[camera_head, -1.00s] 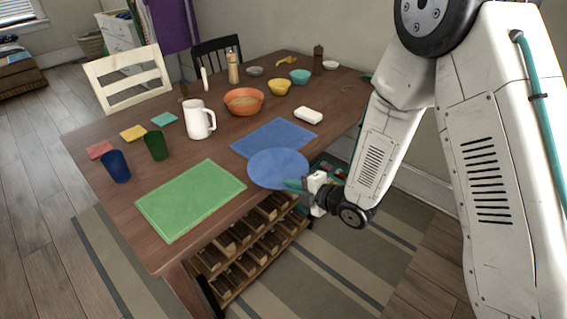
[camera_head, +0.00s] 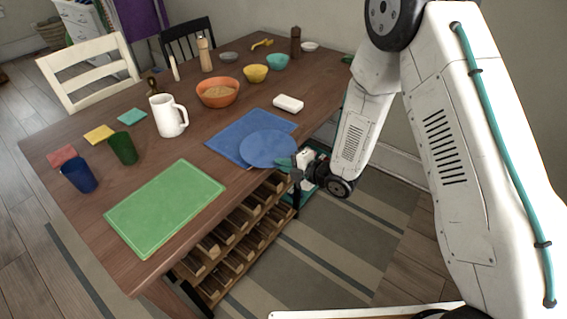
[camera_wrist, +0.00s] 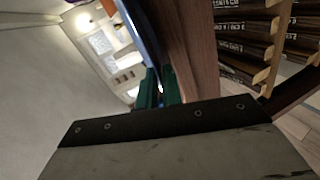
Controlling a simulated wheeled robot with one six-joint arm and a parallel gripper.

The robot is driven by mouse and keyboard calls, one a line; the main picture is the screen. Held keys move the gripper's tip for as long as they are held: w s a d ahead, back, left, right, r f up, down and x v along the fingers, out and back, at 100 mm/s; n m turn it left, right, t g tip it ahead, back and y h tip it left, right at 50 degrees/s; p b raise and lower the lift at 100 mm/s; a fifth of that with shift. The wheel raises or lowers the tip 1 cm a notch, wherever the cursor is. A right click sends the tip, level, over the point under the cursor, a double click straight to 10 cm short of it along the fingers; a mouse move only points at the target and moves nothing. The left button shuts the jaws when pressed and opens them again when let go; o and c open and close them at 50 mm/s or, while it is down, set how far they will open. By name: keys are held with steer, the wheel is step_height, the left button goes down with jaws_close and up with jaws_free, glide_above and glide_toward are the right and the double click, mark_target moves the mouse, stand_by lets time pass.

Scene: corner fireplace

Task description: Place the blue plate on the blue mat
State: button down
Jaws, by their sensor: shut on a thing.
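The round blue plate (camera_head: 268,150) is over the front right part of the blue mat (camera_head: 232,137) in the head view and covers that corner. My gripper (camera_head: 290,162) is shut on the plate's right front edge, at the table's edge. In the wrist view my green fingertips (camera_wrist: 158,90) pinch the plate (camera_wrist: 143,30), which shows as a thin dark blue band seen edge-on. I cannot tell whether the plate touches the mat or is just above it.
A white soap-like block (camera_head: 288,103) lies right behind the mat. An orange bowl (camera_head: 218,92) and a white mug (camera_head: 168,116) stand behind it. A green mat (camera_head: 165,207) lies at the front left.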

steer(key=shift+f, duration=0.15)
steer(key=c, duration=1.6)
jaws_free()
steer(key=shift+o, duration=0.2)
steer(key=v, duration=1.2)
steer(key=shift+r, duration=0.2)
steer(key=shift+d, duration=0.1)
